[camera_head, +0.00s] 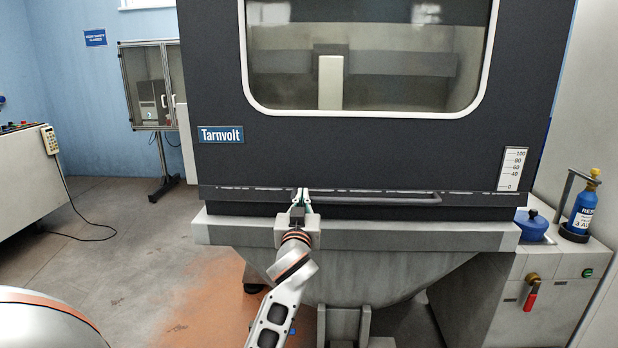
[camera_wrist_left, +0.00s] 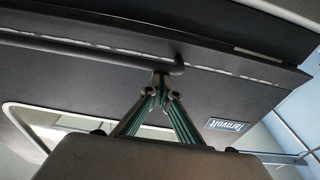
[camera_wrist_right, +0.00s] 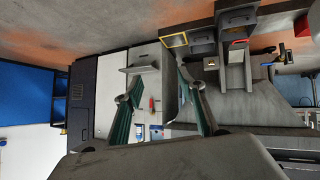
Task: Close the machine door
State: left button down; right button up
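The dark machine door (camera_head: 370,155), with a window and a Tarnvolt label, fills the middle of the head view. It hangs low, its bottom edge just above the grey tub rim (camera_head: 400,236); I cannot tell whether a gap remains. A dark bar handle (camera_head: 385,199) runs along its lower edge. My left gripper (camera_head: 299,196) is at the handle's left end. In the left wrist view, the fingertips (camera_wrist_left: 161,80) come together at the handle (camera_wrist_left: 110,48) beside its bent end and appear closed on it. My right gripper (camera_wrist_right: 157,85) is open and empty, seen only in its wrist view.
At the right stand a blue lidded pot (camera_head: 532,225), a blue bottle (camera_head: 584,205) and a red-handled valve (camera_head: 532,292). A glazed cabinet (camera_head: 150,85) stands back left, and a bench with a pendant (camera_head: 49,139) is at far left. The floor between is open.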

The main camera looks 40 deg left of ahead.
pick_arm(q)
notch_tip(320, 180, down, 7)
jog(key=b, duration=0.2)
jog(key=shift+f+b, duration=0.15)
jog(key=shift+b, duration=0.15)
pick_arm(e)
jog(key=shift+w+a+f, duration=0.2)
jog(key=shift+w+a, duration=0.15)
jog(key=shift+w, duration=0.15)
jog(key=shift+r, duration=0.15)
pick_arm(q)
jog(key=shift+f, duration=0.15)
pick_arm(e)
jog(key=shift+a, duration=0.1)
pick_arm(q)
notch_tip(320, 180, up, 11)
jog(key=shift+r, duration=0.1)
